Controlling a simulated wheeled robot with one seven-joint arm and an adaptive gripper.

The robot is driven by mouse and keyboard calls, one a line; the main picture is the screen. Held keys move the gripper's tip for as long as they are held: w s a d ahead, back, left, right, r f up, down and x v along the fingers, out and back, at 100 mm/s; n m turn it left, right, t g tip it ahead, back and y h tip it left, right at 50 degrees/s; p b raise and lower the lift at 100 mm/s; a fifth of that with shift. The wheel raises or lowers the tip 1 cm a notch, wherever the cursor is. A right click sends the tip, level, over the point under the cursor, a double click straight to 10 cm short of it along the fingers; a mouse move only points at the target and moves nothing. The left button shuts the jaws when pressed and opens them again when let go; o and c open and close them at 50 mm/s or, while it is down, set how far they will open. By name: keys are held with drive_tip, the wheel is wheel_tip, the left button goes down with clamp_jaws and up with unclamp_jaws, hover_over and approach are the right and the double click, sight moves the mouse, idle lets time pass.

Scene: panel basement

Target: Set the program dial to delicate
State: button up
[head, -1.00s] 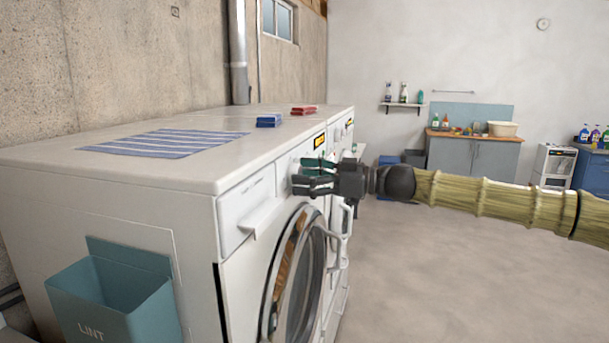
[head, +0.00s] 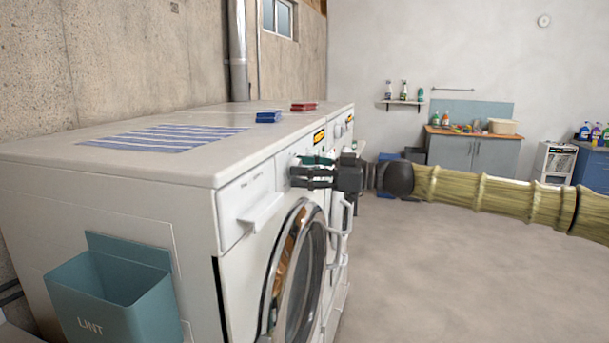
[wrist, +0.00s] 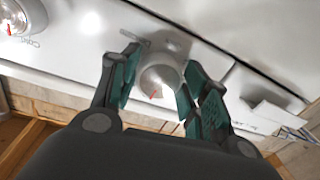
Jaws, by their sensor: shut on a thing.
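The program dial (wrist: 160,79) is a round pale knob with a red mark on the white machine front. It sits between the green-padded fingers of my gripper (wrist: 162,88) in the wrist view, which is shut on it. In the head view my gripper (head: 306,173) reaches in from the right to the top of the front panel of the nearer washing machine (head: 237,258), and the fingers hide the dial there. The dial's labels cannot be read, so its setting cannot be told.
A second dial (wrist: 16,18) with a red mark is at the wrist view's upper left. Below my gripper is the round door (head: 297,270); left of it is a drawer handle (head: 262,212). A teal lint bin (head: 112,300) hangs on the machine's side. The floor to the right is clear.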

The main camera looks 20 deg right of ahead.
drive_tip(key=shift+s+a+r+m+t+h+b, duration=0.15)
drive_tip(key=shift+m+t+b, duration=0.55)
drive_tip(key=shift+m, duration=3.9)
drive_tip(key=shift+s+d+r+m+t+h+b, duration=0.15)
drive_tip(key=shift+m+b, duration=1)
drive_tip(key=shift+m, duration=3.45)
drive_tip(key=shift+a+r+m+t+h+b, duration=0.15)
drive_tip(key=shift+m+t+b, duration=0.55)
drive_tip(key=shift+m, duration=3.9)
drive_tip(key=shift+f+m+g, duration=0.15)
drive_tip(key=shift+m+g, duration=0.1)
drive_tip(key=shift+m, duration=0.05)
drive_tip(key=o, duration=1)
